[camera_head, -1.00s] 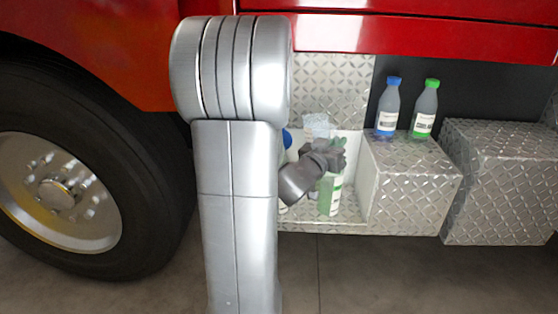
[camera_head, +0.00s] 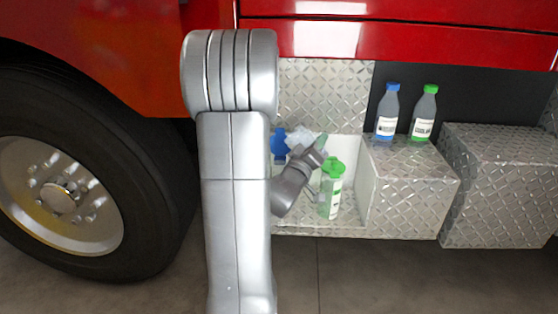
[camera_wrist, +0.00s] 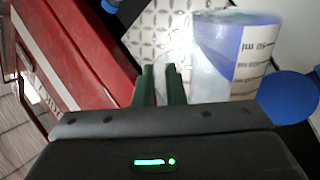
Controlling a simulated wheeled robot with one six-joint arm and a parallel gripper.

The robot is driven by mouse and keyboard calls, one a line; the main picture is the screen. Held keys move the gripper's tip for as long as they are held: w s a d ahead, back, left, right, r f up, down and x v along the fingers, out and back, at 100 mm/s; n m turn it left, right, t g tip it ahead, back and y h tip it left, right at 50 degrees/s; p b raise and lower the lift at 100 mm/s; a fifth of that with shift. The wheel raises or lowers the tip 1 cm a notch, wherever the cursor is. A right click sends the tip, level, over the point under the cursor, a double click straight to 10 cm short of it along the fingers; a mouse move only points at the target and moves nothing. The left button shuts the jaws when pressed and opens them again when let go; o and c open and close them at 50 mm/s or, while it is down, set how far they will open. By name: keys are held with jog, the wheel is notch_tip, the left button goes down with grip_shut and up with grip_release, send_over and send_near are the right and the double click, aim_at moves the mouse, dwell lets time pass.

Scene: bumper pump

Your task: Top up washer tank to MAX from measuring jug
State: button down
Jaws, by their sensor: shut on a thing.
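The clear measuring jug (camera_head: 299,136) is in my gripper (camera_head: 319,146), above the open bay under the red truck. It is tilted to the left in the head view, beside the blue-topped tank (camera_head: 278,147). In the wrist view the jug (camera_wrist: 235,50) shows blue liquid slanting across it and an ml scale. The dark green fingers of my gripper (camera_wrist: 162,86) are close together at its near side, where its handle is hard to see. A round blue cap (camera_wrist: 289,97) lies just right of the jug. My arm hides most of the blue-topped tank, and its level does not show.
A green-capped container (camera_head: 331,190) stands in the bay, right of my gripper. A blue-capped bottle (camera_head: 387,112) and a green-capped bottle (camera_head: 424,114) stand on the tread-plate box (camera_head: 410,175). The bay's white side wall (camera_head: 367,180) and the wheel (camera_head: 85,180) bound the space.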

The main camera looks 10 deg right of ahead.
jog(key=shift+w+a+n+t+p, duration=0.15)
jog(key=shift+n+t+p, duration=0.1)
jog(key=shift+n, duration=0.35)
jog(key=shift+w+a+n+t+p, duration=0.15)
jog(key=shift+n+t, duration=0.1)
jog(key=shift+n, duration=0.35)
jog(key=shift+a+n+y, duration=0.15)
jog(key=shift+n+y, duration=0.15)
jog(key=shift+n, duration=0.3)
jog(key=shift+a+r+n+t+p, duration=0.1)
jog(key=shift+r+n+t+p, duration=0.2)
jog(key=shift+p, duration=0.35)
jog(key=shift+w+a+r+n+t+y+p, duration=0.3)
jog(key=shift+a+r+n+t+p, duration=0.1)
jog(key=shift+n+p, duration=0.5)
jog(key=shift+s+r, duration=0.1)
